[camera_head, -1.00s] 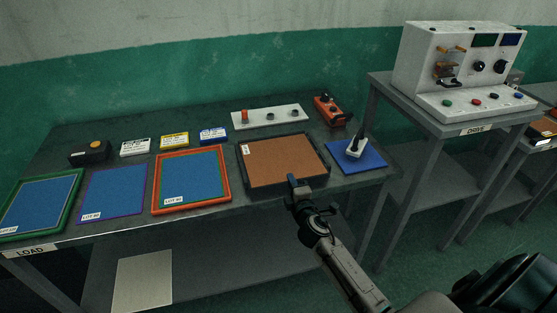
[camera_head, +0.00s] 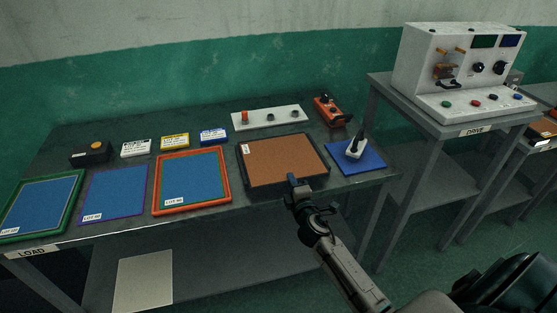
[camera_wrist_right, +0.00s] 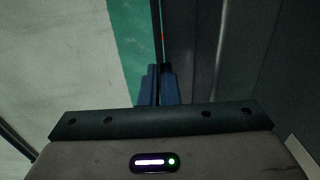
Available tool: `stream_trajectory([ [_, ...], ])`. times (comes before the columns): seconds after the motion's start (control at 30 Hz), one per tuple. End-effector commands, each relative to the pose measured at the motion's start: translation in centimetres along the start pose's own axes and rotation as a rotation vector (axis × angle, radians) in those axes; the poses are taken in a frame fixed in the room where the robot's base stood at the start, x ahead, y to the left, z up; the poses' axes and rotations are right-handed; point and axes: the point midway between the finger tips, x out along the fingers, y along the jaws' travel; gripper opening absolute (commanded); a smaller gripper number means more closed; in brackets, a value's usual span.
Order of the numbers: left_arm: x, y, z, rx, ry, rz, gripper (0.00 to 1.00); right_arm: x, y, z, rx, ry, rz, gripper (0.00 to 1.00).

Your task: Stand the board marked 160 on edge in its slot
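Three blue boards lie flat in a row on the LOAD table: one with a green border (camera_head: 41,205), one with a thin purple border (camera_head: 114,192) and one with an orange-red border (camera_head: 191,178). Each has a small white LOT label, too small to read surely, so I cannot tell which is 160. No slot can be made out. My right gripper (camera_head: 292,180) is at the front rim of a dark tray with a brown floor (camera_head: 284,160). In the right wrist view its blue fingers (camera_wrist_right: 160,85) are close together; no board shows between them. My left gripper is out of view.
Behind the boards stand a black button box (camera_head: 90,153) and white, yellow and blue label blocks. A white control strip (camera_head: 270,117), an orange device (camera_head: 329,110) and a blue pad with a joystick (camera_head: 357,157) are farther right. The DRIVE console (camera_head: 462,68) stands on another table.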

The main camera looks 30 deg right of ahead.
Motion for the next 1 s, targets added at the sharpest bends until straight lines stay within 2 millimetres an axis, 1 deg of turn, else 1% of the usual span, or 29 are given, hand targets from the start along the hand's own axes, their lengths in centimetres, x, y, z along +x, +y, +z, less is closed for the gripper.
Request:
stream_trajectory([
  [0.03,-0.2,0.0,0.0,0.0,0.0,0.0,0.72,0.0,0.3,0.0,0.0,0.001,0.002,0.0],
  [0.37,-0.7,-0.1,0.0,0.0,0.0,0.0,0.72,0.0,0.9,0.0,0.0,0.001,0.003,0.0],
  [1.0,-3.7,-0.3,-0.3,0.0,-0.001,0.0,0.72,0.0,4.1,0.0,0.001,0.001,0.003,0.0],
])
